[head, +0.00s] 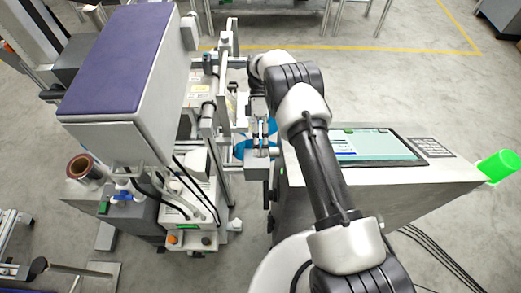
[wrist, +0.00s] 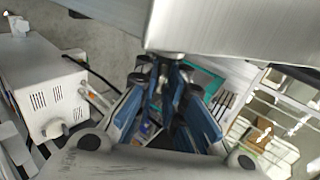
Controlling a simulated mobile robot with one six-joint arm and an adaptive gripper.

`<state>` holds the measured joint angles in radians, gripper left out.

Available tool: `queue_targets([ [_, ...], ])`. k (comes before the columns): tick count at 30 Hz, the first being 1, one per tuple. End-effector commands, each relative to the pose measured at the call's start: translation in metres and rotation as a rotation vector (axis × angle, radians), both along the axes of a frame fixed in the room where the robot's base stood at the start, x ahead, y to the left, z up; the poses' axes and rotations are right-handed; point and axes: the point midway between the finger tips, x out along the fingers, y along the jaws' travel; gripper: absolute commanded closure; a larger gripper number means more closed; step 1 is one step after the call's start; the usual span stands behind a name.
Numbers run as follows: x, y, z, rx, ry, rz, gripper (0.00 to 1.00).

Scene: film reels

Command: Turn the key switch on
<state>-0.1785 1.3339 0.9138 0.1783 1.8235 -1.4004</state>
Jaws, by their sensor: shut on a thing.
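My gripper (head: 261,143) is between the machine and the console, pointing at a small grey metal box (head: 257,170). In the wrist view, the fingertips of my gripper (wrist: 168,68) are close together at the lower edge of a brushed metal surface (wrist: 240,25). They are shut on a small metal part there, which I take to be the key of the key switch. The fingers hide most of it, and I cannot tell which way it is turned.
A machine with a purple-topped grey housing (head: 118,62) stands at the left. A white box (wrist: 45,85) is at the left of the wrist view. Cables lie on the floor.

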Motion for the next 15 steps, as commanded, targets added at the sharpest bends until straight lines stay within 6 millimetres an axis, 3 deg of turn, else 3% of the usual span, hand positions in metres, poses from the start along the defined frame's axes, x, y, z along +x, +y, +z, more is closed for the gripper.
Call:
queue_targets([
  [15,-0.0012,-0.0002,-0.0025,0.003,0.12,0.0,1.0],
])
